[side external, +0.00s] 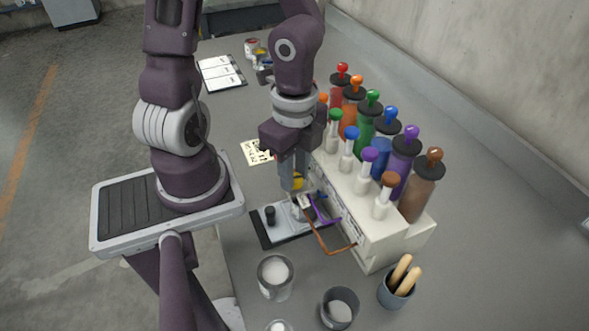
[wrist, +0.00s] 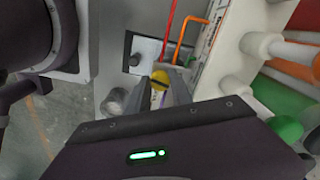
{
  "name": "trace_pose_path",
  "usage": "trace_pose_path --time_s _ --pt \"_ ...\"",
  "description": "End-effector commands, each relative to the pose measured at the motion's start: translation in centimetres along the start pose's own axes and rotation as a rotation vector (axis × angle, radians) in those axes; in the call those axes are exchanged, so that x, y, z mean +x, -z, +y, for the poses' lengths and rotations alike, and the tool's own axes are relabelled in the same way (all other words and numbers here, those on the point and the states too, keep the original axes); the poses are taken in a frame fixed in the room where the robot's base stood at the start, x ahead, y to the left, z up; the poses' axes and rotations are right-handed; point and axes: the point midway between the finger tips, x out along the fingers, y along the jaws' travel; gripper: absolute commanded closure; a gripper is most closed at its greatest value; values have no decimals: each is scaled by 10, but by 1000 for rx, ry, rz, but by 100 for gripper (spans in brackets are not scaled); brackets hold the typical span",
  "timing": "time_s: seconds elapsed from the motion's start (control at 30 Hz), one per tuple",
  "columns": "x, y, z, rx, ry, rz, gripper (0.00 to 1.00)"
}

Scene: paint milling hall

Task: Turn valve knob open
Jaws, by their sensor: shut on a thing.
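Several coloured bottles with ball-topped lids stand on the dispenser, including a brown one (side external: 418,190). A plate with a black knob (side external: 270,215) lies below my gripper. Cups (side external: 275,283) and a pot of wooden sticks (side external: 396,290) stand at the front. A clipboard (side external: 221,73) lies at the back.

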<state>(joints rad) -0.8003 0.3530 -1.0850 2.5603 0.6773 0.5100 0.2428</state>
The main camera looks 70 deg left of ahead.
Motion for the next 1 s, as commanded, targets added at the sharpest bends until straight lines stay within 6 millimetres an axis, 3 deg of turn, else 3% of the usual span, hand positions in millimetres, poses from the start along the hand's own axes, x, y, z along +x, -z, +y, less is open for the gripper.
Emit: trace_pose_path --time_s 0.4,1.0 --pt "0 1 0 -195 -1 2 100" --pt "0 1 0 -232 0 2 100"
